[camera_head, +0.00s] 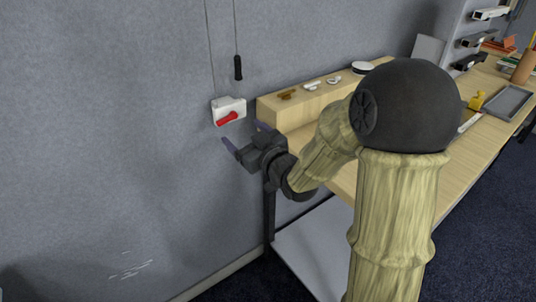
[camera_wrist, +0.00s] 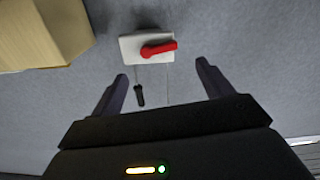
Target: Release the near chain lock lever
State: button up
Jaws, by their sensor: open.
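The chain lock is a white box (camera_head: 238,104) on the grey wall with a red lever (camera_head: 227,118) on its front. In the wrist view, the white box (camera_wrist: 129,50) and its red lever (camera_wrist: 160,48) lie ahead, just beyond the fingertips. The lever points sideways and tilts slightly. My gripper (camera_head: 245,136) is open and empty, just below the box in the head view. Its fingers (camera_wrist: 161,69) are spread apart in the wrist view and do not visibly touch the lever. Nothing of the lever is hidden.
Two thin lines run up the wall above the box; a black handle (camera_head: 238,67) hangs on one. The wooden bench (camera_head: 290,108) stands right of the box, with small hardware on its ledge.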

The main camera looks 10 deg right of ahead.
jog(key=b+v, duration=0.7)
jog(key=v, duration=0.3)
dwell(0.3)
